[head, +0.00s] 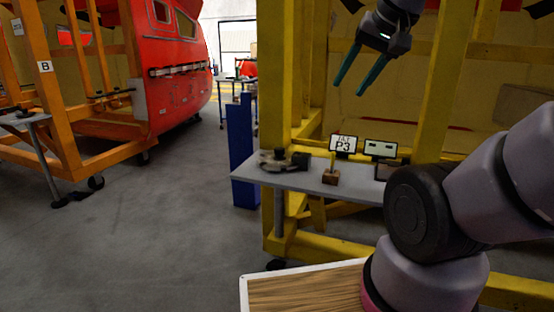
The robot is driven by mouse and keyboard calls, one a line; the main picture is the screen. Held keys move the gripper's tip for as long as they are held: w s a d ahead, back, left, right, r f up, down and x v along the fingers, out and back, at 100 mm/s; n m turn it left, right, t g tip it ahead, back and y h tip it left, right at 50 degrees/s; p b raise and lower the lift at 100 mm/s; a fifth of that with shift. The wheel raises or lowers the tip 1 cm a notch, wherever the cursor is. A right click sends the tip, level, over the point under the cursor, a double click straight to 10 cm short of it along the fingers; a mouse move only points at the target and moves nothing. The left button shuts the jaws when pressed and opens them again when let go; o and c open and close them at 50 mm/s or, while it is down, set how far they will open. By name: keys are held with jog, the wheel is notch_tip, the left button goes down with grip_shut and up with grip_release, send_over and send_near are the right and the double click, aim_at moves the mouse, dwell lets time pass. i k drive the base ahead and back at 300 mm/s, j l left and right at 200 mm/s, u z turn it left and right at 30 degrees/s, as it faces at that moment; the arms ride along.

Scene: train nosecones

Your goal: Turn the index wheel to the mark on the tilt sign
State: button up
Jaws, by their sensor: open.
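My gripper (350,88) hangs at the upper middle in the head view, its two teal fingers apart and pointing down to the left. It is empty and well above the grey shelf (250,177). A brown block (331,178) with an upright yellow peg stands in front of the sign.
A second sign (381,148) with two dark dashes stands right of the first, above a dark box (384,169) partly hidden by my arm. Yellow frame posts (274,90) rise beside the shelf. A blue post (241,150) stands left. Open grey floor (160,230) lies at left.

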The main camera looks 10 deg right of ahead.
aim_at(279, 158)
jog(key=i+l+u, duration=0.35)
jog(key=i, duration=0.15)
jog(key=i+l+u, duration=0.4)
jog(key=i+j, duration=0.05)
jog(key=j, duration=0.05)
